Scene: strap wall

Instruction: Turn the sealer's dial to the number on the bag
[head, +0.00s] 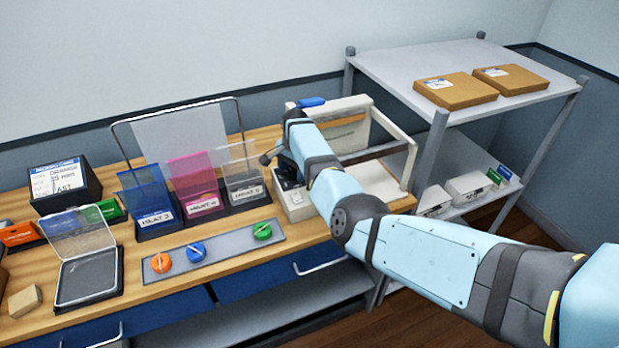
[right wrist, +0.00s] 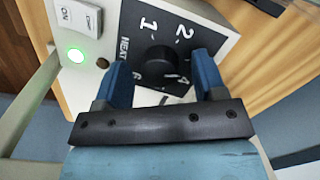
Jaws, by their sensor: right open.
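The sealer (head: 295,208) is a white machine at the right end of the bench. In the right wrist view its black dial (right wrist: 158,60) sits on a dark panel with 1, 2, 4 and 6 legible around it. I cannot tell where the dial points. My right gripper (right wrist: 162,78) is open, its blue fingers on either side of the dial with gaps; contact is not visible. In the head view, my arm partly hides the sealer. Blue (head: 148,197), pink (head: 193,175) and clear (head: 238,165) bags stand in labelled holders; the label numbers are hard to read. My left gripper is out of view.
The sealer has an ON switch (right wrist: 78,17) and a lit green lamp (right wrist: 76,55). Orange (head: 161,263), blue (head: 196,252) and green (head: 263,231) knobs sit on a grey strip before the holders. A metal rack (head: 440,60) with cardboard boxes stands right.

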